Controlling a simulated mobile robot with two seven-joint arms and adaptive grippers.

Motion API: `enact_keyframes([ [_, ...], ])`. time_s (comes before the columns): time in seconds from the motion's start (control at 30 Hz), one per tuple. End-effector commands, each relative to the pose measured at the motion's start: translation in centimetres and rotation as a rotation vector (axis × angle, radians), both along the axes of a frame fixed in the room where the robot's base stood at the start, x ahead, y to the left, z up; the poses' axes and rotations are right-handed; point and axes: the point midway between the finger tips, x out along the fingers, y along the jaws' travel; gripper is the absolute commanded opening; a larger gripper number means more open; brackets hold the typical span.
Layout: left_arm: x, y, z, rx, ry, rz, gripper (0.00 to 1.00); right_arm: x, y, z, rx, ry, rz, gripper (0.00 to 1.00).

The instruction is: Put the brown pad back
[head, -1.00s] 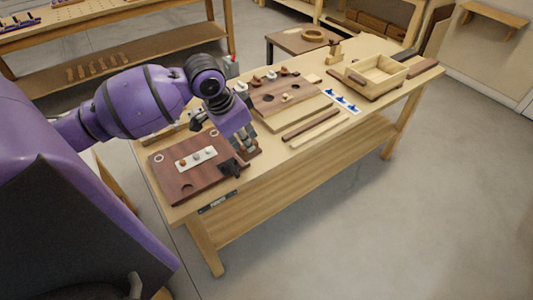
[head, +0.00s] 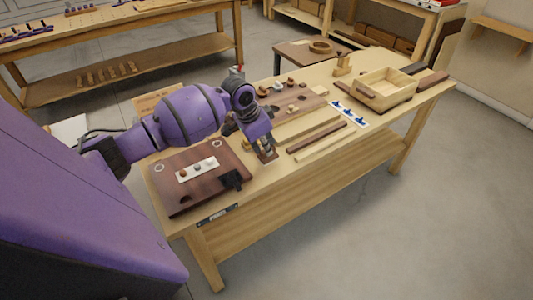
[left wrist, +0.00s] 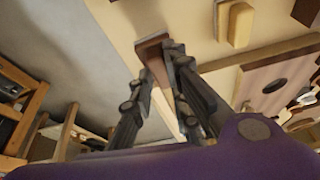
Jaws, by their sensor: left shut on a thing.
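My left gripper (head: 266,150) is shut on a small brown block, which looks like the brown pad (head: 268,158). It is just right of the dark brown board's right edge, over the front part of the bench. In the left wrist view the gripper (left wrist: 160,64) has the pad (left wrist: 153,54) between its fingertips, with part of the pad sticking out past them. I cannot tell whether the pad touches the bench top. My right gripper is not in view.
A dark brown board (head: 180,192) carries a white strip (head: 198,169) with round pieces and a black part (head: 231,180). To the right lie a brown bar (head: 317,136), a holed board (head: 312,102), a white card with blue pieces (head: 349,113) and an open wooden box (head: 388,93).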

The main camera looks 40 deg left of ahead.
Motion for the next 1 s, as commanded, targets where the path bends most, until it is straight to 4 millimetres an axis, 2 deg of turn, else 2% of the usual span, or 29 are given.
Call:
enact_keyframes([
  [0.23,0.2,0.0,-3.3,0.000,0.002,0.000,0.00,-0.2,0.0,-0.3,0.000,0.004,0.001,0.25],
  [0.63,0.2,0.0,-3.8,0.000,0.000,0.000,0.00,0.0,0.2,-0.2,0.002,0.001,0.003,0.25],
  [0.67,0.3,0.0,-3.7,0.000,0.000,0.000,0.19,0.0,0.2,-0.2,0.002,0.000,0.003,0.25],
  [0.77,0.2,0.0,-3.7,0.000,0.000,0.000,0.32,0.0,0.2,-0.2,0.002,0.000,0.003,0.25],
  [1.0,0.2,0.1,-3.7,0.000,0.001,0.000,0.34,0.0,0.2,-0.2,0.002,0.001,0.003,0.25],
])
